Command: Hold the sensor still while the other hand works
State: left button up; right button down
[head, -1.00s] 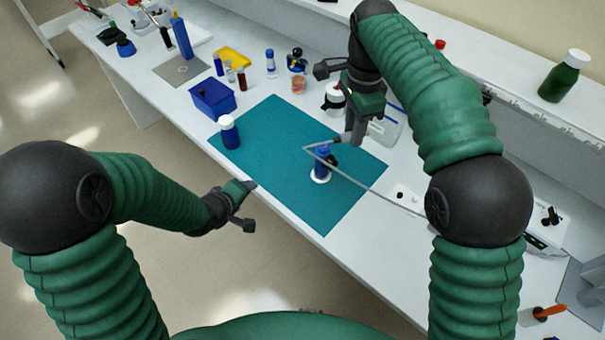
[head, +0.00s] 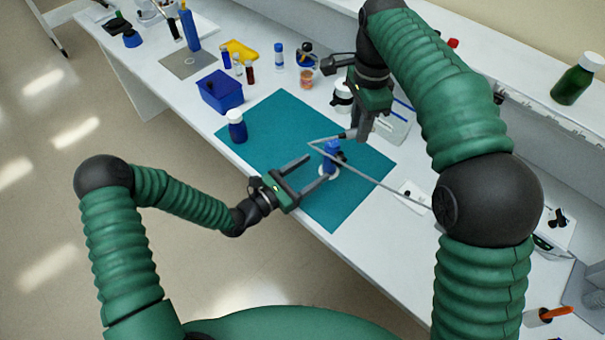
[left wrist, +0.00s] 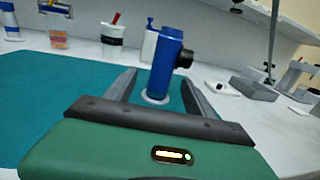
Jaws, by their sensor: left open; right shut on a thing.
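The held end is mostly hidden.
A blue-bodied, white-capped bottle (head: 236,127) stands on the mat's left part. A blue box (head: 220,92), small vials and a yellow tray (head: 239,50) lie beyond. A white jar (head: 342,96) stands behind the mat. The mat's near right part is clear.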

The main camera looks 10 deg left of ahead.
aim_at(338, 154)
pick_arm(q)
jog(key=x, duration=0.9)
jog(key=shift+d+f, duration=0.15)
jog(key=shift+d, duration=0.25)
pick_arm(e)
jog(key=shift+w+d+f, duration=0.15)
jog(key=shift+w+d, duration=0.1)
jog(key=shift+d, duration=0.35)
pick_arm(q)
jog(key=shift+w+d, duration=0.1)
jog(key=shift+w, duration=0.05)
pick_arm(e)
jog(key=shift+s, duration=0.1)
pick_arm(q)
jog(key=shift+a, duration=0.25)
pick_arm(e)
jog(key=shift+a, duration=0.4)
pick_arm(q)
jog(key=shift+d, duration=0.2)
grip_shut()
pick_arm(e)
jog(key=shift+d, duration=0.25)
jog(key=shift+a, duration=0.1)
pick_arm(q)
jog(key=shift+a, duration=0.1)
